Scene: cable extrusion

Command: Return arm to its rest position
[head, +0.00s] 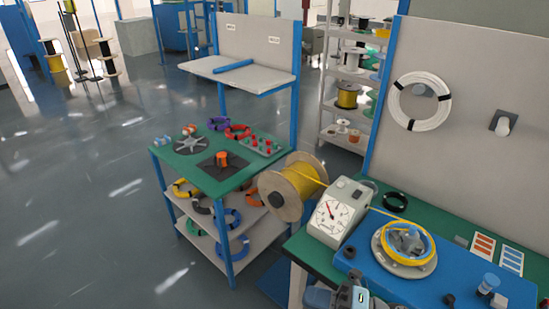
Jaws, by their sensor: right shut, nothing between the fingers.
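My right gripper (354,277) shows at the bottom edge, low in front of the blue work surface (395,288), with part of my grey arm around it. It is shut and empty. The picture's edge cuts off much of the arm. My left gripper is not in view. A yellow cable coil (428,248) lies on a round grey winding plate (398,269), to the right of and beyond my right gripper. A large spool (277,194) of yellow cable stands to the left, with cable running toward the dial gauge box (336,210).
A white coil (419,100) hangs on the panel. A green-topped cart (205,178) holds coils at left. The floor (80,210) beyond is open.

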